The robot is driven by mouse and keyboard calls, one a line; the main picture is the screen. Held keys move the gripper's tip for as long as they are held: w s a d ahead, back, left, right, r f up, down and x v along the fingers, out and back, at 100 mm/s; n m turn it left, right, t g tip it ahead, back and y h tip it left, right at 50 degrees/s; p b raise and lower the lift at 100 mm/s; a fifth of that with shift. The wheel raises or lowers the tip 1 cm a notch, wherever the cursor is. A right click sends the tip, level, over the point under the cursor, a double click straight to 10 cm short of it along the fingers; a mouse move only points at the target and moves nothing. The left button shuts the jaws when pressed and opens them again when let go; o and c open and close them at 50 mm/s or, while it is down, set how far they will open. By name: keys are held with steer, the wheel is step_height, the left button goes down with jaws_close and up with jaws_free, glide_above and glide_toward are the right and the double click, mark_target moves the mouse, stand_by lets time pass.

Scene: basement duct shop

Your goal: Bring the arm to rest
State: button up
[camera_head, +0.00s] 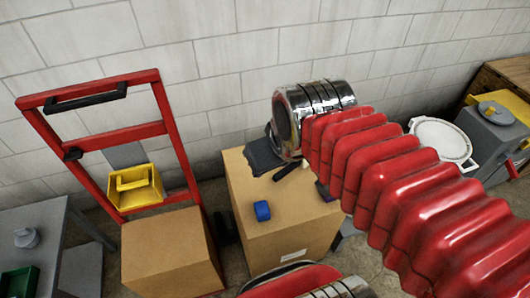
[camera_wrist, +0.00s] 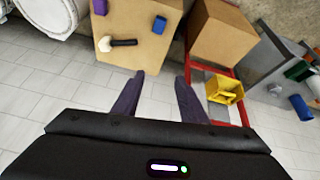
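My arm, with a red ribbed sleeve, reaches from the lower right of the head view to a shiny metal wrist. My gripper (camera_head: 262,156) shows there as a dark shape over the back edge of a cardboard box (camera_head: 288,238). In the wrist view my gripper (camera_wrist: 159,76) has its two dark fingers spread apart. The gripper holds nothing.
A red hand truck (camera_head: 160,88) carries another carton (camera_head: 168,255) and a yellow bin (camera_head: 134,187). A grey table (camera_head: 30,222) stands left. A block wall runs behind.

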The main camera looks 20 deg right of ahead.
steer(key=shift+s+a+f+m, duration=0.1)
steer(key=shift+s+a+m, duration=0.15)
steer(key=shift+s+m, duration=0.55)
steer(key=shift+s, duration=0.15)
stand_by(0.7)
